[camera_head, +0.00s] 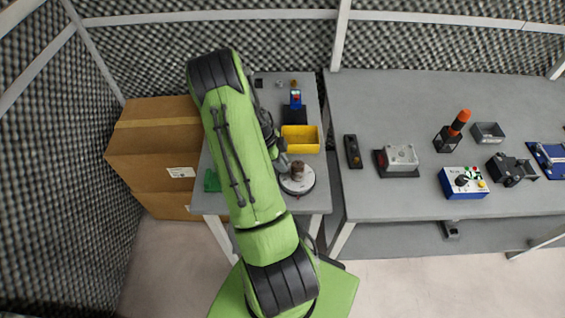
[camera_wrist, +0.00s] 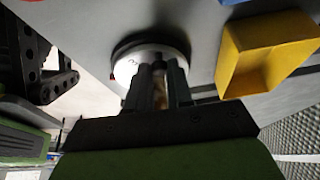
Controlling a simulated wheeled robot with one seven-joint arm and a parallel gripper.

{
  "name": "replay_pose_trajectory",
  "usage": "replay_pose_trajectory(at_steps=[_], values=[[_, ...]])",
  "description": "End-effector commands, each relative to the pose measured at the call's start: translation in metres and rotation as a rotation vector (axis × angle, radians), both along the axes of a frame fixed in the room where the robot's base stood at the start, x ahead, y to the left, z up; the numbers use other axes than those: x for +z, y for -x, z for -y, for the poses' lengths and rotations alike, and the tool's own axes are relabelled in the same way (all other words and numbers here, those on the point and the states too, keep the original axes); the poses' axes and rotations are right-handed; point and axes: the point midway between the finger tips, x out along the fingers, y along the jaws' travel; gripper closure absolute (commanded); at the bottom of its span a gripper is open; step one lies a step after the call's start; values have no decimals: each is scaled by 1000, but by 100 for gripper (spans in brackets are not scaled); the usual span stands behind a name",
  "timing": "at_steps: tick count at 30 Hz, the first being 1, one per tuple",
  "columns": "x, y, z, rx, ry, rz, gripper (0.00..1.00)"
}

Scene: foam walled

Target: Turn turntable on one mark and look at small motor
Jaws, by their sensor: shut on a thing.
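The turntable (camera_head: 298,187) is a round pale disc on the small grey table. It also shows in the wrist view (camera_wrist: 127,70), under my fingers. A small brownish cylinder, seemingly the small motor (camera_head: 297,170), stands upright on the disc. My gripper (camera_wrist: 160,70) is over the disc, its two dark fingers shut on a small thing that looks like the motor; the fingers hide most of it. In the head view my arm covers much of the gripper. A small red spot (camera_wrist: 112,75) shows at the disc's rim; I cannot read any marks.
A yellow bin (camera_head: 301,139) stands close behind the turntable, with a blue-and-black device (camera_head: 295,100) beyond it. A green block (camera_head: 211,181) is at the table's left. Cardboard boxes (camera_head: 155,150) stand left. The right-hand bench (camera_head: 400,100) holds several devices, including a control box (camera_head: 463,182).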

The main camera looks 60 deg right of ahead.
Motion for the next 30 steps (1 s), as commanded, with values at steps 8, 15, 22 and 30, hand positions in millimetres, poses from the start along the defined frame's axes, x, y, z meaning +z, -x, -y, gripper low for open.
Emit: replay_pose_trajectory(at_steps=[8, 15, 22, 30], values=[[-1, 0, -7, 140, 5, 2, 100], [-2, 2, -14, 259, 4, 2, 100], [-2, 5, -19, 373, 4, 2, 100], [-1, 8, -26, 509, 4, 3, 100]])
